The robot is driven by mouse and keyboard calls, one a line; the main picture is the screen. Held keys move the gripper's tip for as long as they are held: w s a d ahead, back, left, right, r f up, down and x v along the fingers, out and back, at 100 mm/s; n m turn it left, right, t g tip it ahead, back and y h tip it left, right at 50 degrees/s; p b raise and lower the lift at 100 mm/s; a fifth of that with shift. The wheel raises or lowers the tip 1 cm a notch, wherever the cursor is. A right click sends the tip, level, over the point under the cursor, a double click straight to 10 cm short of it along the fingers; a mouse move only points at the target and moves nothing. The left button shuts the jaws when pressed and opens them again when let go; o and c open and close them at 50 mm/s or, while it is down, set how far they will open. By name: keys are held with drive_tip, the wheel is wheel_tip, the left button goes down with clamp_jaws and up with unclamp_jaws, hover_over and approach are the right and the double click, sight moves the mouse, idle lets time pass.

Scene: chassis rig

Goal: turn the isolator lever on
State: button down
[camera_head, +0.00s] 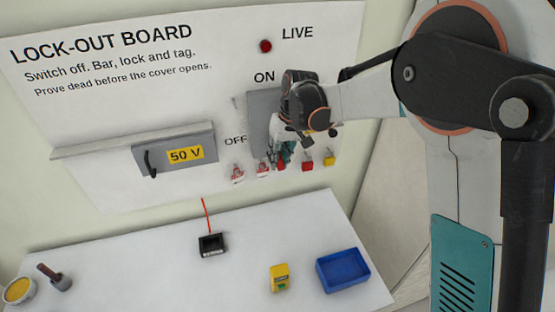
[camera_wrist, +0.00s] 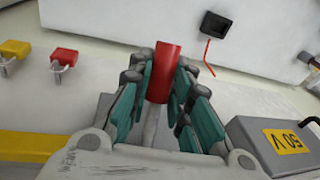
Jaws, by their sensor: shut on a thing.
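The isolator's grey plate (camera_head: 259,122) is on the lock-out board, between the ON label (camera_head: 264,77) above and the OFF label (camera_head: 235,140) at lower left. Its lever has a red cylindrical handle (camera_wrist: 162,75) on a grey shaft (camera_wrist: 151,125) in the wrist view. My gripper (camera_wrist: 162,63) is shut on the red handle, with teal finger pads on both sides of it. In the head view my gripper (camera_head: 284,152) is at the lower part of the plate, about level with OFF. My wrist hides most of the lever there.
Red padlocks (camera_head: 307,165) and a yellow padlock (camera_head: 329,159) hang close by my gripper. A red lamp (camera_head: 265,46) is beside LIVE. The grey 50 V box (camera_head: 190,141) is at left. Below, the table (camera_head: 150,262) holds a black device (camera_head: 212,246), yellow device (camera_head: 279,278) and blue tray (camera_head: 343,270).

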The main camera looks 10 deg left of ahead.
drive_tip(key=shift+s+d+r+g+h, duration=0.15)
drive_tip(key=shift+r+g+h, duration=0.2)
drive_tip(key=shift+r+g, duration=0.3)
drive_tip(key=shift+s+r+g+h, duration=0.1)
drive_tip(key=shift+r+g+h, duration=0.25)
drive_tip(key=shift+r+g, duration=0.3)
drive_tip(key=shift+f, duration=0.1)
drive_tip(key=c, duration=1.4)
unclamp_jaws()
drive_tip(key=shift+c, duration=0.2)
drive_tip(key=v, duration=1.2)
drive_tip(key=shift+w, duration=0.1)
